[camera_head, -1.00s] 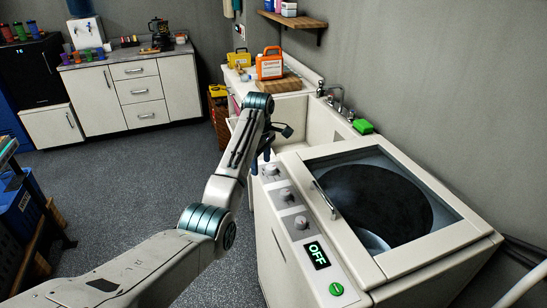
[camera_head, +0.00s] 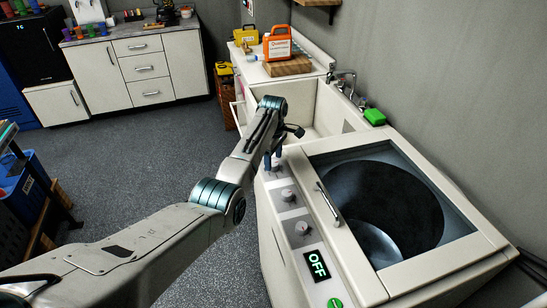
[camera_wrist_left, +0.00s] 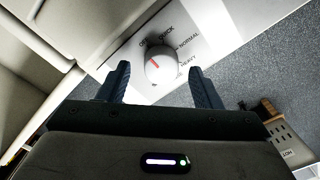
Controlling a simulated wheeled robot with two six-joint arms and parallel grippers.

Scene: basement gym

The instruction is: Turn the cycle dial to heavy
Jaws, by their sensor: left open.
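The cycle dial (camera_wrist_left: 162,66) is a round white knob with a red mark, on a white label plate. Around it I read what looks like OFF, QUICK, NORMAL and HEAVY; the red mark lies on the side toward OFF and QUICK. My left gripper (camera_wrist_left: 155,84) is open, its two dark fingers on either side of the dial and nothing between them firmly held. In the head view my left gripper (camera_head: 273,160) hangs over the far end of the washer's (camera_head: 345,268) control strip, partly hiding the dial there. My right gripper is not in view.
Two more knobs, a middle one (camera_head: 289,195) and a near one (camera_head: 302,228), sit along the strip, then a display reading OFF (camera_head: 317,266) and a green button (camera_head: 335,303). The lid handle (camera_head: 328,204) is close by. A sink (camera_head: 315,112) lies beyond.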

